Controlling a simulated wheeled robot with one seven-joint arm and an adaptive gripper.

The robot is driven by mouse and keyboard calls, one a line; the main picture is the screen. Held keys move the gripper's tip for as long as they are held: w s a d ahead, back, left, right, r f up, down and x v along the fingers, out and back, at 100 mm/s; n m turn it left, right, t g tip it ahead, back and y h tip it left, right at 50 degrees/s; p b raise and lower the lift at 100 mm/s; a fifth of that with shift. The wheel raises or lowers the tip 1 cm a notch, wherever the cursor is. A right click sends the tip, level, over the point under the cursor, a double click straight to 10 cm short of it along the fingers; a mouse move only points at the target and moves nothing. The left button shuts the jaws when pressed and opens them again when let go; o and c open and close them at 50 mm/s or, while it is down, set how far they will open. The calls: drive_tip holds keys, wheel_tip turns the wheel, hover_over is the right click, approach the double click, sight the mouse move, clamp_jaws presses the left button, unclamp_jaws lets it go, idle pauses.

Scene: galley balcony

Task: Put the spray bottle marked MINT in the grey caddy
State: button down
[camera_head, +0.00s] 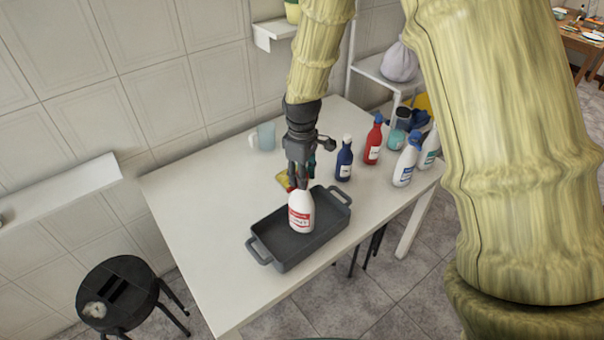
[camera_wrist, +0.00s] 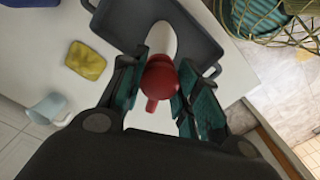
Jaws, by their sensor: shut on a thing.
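My gripper (camera_head: 299,180) is shut on a white spray bottle (camera_head: 301,213) with a red label and a red head. Its lettering is too small to read for certain. The red head (camera_wrist: 160,80) sits between the fingers in the wrist view. The bottle is upright, over or inside the grey caddy (camera_head: 300,252), a dark rectangular tray with two handles. I cannot tell whether its base touches the caddy floor. The caddy also shows beyond the bottle in the wrist view (camera_wrist: 120,22).
On the white table (camera_head: 200,230), a dark blue bottle (camera_head: 344,160), a red bottle (camera_head: 373,143) and white bottles (camera_head: 406,163) stand right of the caddy. A yellow sponge (camera_wrist: 86,60) and pale blue mug (camera_wrist: 47,108) lie behind. The table's left part is clear.

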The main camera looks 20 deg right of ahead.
drive_tip(key=c, duration=1)
unclamp_jaws()
drive_tip(key=shift+f, duration=0.1)
drive_tip(key=shift+c, duration=0.2)
wheel_tip(320, 180, up, 12)
drive_tip(key=b, duration=0.4)
